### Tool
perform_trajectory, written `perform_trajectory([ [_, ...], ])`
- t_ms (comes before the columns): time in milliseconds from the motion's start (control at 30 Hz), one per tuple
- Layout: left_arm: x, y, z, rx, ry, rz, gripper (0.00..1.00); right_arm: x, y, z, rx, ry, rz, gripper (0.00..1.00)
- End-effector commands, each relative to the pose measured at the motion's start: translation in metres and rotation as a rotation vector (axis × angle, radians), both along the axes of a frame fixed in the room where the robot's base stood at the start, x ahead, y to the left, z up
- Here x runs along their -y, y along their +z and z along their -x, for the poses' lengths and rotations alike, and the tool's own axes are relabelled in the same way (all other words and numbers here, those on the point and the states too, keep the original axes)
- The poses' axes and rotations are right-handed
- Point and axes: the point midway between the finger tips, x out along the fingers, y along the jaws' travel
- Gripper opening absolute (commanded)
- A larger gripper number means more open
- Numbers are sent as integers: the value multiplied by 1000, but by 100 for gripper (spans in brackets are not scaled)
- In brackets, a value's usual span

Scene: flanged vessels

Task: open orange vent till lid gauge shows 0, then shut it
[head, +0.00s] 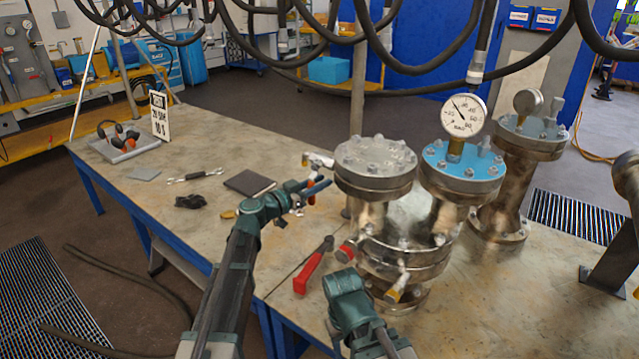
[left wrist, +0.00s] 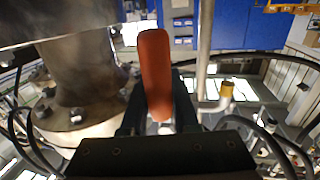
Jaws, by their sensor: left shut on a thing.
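The orange vent handle (left wrist: 155,75) stands upright between my left gripper's fingers (left wrist: 158,125) in the left wrist view. In the head view my left gripper (head: 312,188) is shut on it, left of the grey-lidded vessel (head: 375,165); the handle is mostly hidden there. A blue-lidded vessel (head: 462,168) stands to the right with a round white gauge (head: 464,116) on its lid. Its needle points up and left, clearly off to one side; the exact reading is too small to tell. My right arm shows at the bottom, but its gripper is not visible.
A third vessel (head: 517,175) with a side-turned gauge (head: 528,101) stands behind. A red-handled tool (head: 313,266), a dark pad (head: 249,183), a wrench (head: 195,174) and a sign (head: 160,115) are on the table. A yellow handle (head: 395,293) sticks out low in front. Hoses hang above.

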Motion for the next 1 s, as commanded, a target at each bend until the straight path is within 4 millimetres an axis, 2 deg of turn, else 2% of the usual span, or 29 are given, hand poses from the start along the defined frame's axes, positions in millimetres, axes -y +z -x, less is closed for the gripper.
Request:
perform_trajectory([
  [1000,-2,1,-1,16,1,-23,0,0,2,0,0,0,0,50],
])
